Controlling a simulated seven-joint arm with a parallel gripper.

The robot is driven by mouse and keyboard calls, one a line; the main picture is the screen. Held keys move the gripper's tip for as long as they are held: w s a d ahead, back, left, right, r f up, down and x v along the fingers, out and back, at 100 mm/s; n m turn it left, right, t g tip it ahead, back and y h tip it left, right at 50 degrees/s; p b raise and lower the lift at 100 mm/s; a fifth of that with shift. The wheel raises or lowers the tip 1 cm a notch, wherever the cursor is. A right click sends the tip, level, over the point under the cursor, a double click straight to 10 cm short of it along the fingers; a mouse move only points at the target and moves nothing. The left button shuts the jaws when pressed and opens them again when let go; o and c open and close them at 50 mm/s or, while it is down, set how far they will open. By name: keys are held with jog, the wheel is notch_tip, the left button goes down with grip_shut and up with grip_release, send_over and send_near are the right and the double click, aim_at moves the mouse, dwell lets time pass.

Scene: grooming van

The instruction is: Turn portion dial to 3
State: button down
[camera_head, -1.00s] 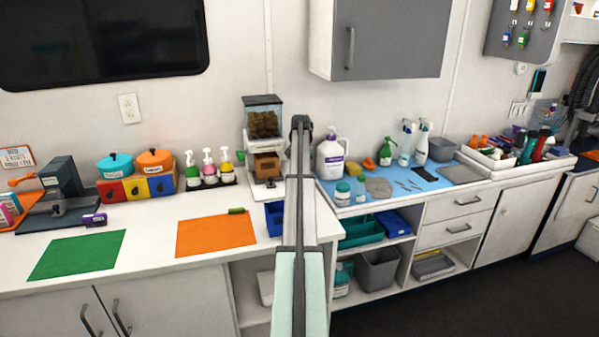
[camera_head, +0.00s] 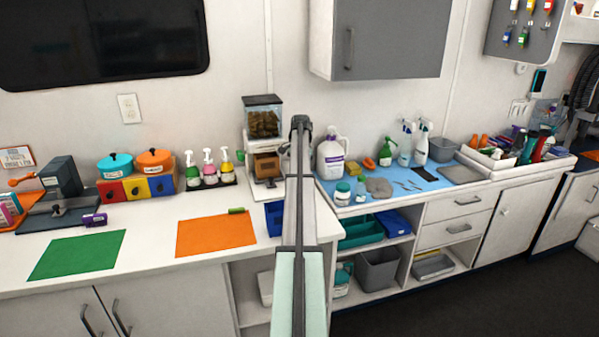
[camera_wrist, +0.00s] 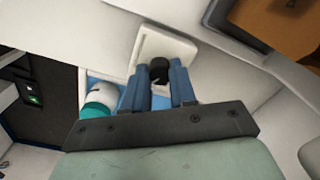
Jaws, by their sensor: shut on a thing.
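The dispenser (camera_head: 263,118), a white machine with a clear hopper of brown pieces, stands on the counter against the wall. In the wrist view, its black portion dial (camera_wrist: 159,72) sits on a pale square plate (camera_wrist: 176,47). My gripper (camera_wrist: 160,67) has its two blue fingers on either side of the dial, shut on it. The dial's markings and pointer cannot be read. In the head view, my arm covers the dispenser's right side, and the dial and fingertips are hidden. An orange-brown box (camera_head: 266,165) sits in the dispenser's lower opening.
Pump bottles (camera_head: 209,168) stand left of the dispenser. A large white jug (camera_head: 331,158) stands close to its right, on a blue mat (camera_head: 430,184).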

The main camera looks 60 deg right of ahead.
jog(key=c, duration=0.9)
grip_release()
jog(key=shift+r, duration=0.1)
jog(key=shift+s+r, duration=0.15)
jog(key=shift+r, duration=6.7)
